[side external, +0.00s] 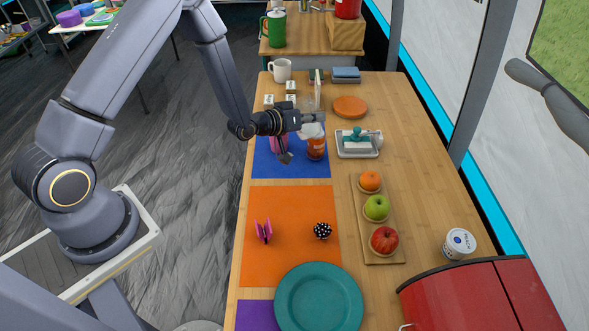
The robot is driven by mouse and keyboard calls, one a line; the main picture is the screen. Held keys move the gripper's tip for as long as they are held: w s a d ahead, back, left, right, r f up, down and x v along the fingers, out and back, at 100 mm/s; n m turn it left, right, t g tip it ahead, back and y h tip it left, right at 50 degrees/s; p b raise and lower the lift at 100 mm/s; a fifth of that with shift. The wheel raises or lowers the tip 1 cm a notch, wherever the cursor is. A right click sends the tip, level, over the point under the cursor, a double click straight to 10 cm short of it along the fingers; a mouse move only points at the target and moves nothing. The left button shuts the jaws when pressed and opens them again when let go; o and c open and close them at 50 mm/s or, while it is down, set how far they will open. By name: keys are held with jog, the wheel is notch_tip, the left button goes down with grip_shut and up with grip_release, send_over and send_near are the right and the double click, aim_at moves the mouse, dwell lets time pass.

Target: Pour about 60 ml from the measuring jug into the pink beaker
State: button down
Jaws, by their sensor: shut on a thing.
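The measuring jug (316,149) looks clear with amber-orange contents low in it. It appears about upright over the right part of the blue mat (262,167); I cannot tell whether its base touches the mat. My gripper (301,138) reaches in from the left and is shut on the jug at its left side, with the contact partly hidden. The pink beaker (275,145) is just left of the jug, mostly hidden behind my gripper. Its rim and contents cannot be seen.
A fruit board (380,250) is nearer, at right.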

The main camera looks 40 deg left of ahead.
jog(key=d+f+m+y, duration=0.3)
jog(key=d+f+m, duration=0.1)
jog(key=d, duration=0.1)
jog(key=shift+d+g+y, duration=0.3)
jog(key=shift+d, duration=0.05)
jog(key=shift+a, duration=0.1)
dwell(1.2)
